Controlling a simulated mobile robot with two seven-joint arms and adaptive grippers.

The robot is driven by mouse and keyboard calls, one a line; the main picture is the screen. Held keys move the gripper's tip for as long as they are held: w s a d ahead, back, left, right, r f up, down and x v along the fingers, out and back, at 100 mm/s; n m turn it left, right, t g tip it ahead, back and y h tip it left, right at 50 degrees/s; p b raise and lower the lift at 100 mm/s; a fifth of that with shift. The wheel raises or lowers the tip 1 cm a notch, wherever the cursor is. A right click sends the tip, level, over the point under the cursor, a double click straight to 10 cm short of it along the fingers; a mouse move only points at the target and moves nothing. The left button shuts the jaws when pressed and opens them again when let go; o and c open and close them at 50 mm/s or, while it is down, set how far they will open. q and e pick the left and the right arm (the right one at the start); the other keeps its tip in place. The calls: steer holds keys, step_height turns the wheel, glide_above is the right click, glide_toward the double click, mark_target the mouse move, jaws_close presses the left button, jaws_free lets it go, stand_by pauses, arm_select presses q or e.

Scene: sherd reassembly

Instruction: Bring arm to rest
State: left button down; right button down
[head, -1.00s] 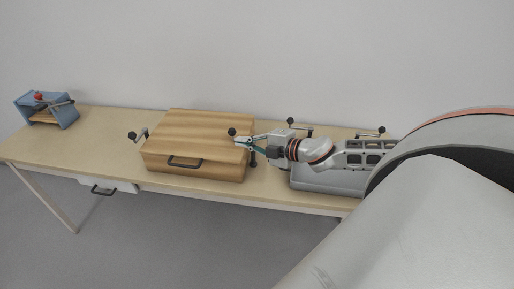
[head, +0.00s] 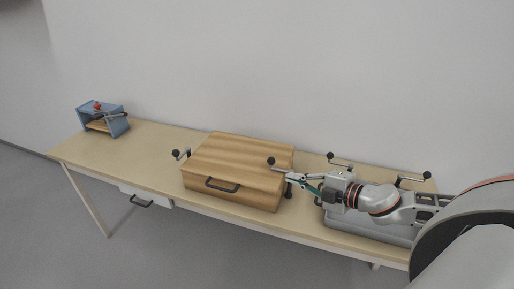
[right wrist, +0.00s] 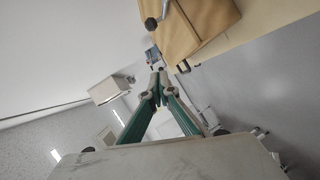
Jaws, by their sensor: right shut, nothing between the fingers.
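My right gripper (head: 291,179) is beside the right end of the wooden box, at about the height of its top. Its arm comes in from the right over the table. The right wrist view shows its two green fingers (right wrist: 158,80) with the tips together and nothing between them. The wooden box (head: 240,157), with a dark handle on its front, stands on the table and also shows in the right wrist view (right wrist: 195,22). Whether the gripper touches the box I cannot tell. My left gripper is not in view.
The long table (head: 150,150) stands along a grey wall. A blue stand (head: 117,127) with a red part is at its left end. Black-knobbed cranks stand by the box and behind my arm. A white drawer (head: 146,197) hangs under the table.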

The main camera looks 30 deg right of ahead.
steer(key=s+a+f+m+h, duration=0.1)
steer(key=s+f+m, duration=0.2)
steer(key=f, duration=0.3)
steer(key=s+a+f+m+g+h, duration=0.1)
steer(key=s+f+m, duration=0.2)
steer(key=f, duration=0.3)
steer(key=s+a+f+m+h, duration=0.1)
steer(key=s+a+f+m, duration=0.15)
steer(key=f, duration=0.45)
steer(key=s+a+f+m+g, duration=0.1)
steer(key=s+a+f+m, duration=0.1)
steer(key=a, duration=0.5)
steer(key=s+a+f+m+g, duration=0.1)
steer(key=s+a+f+m, duration=0.2)
steer(key=s+a+f, duration=0.2)
steer(key=shift+s+a+f+m+y, duration=0.2)
steer(key=shift+a+f+m+y, duration=0.15)
steer(key=shift+a+f, duration=0.7)
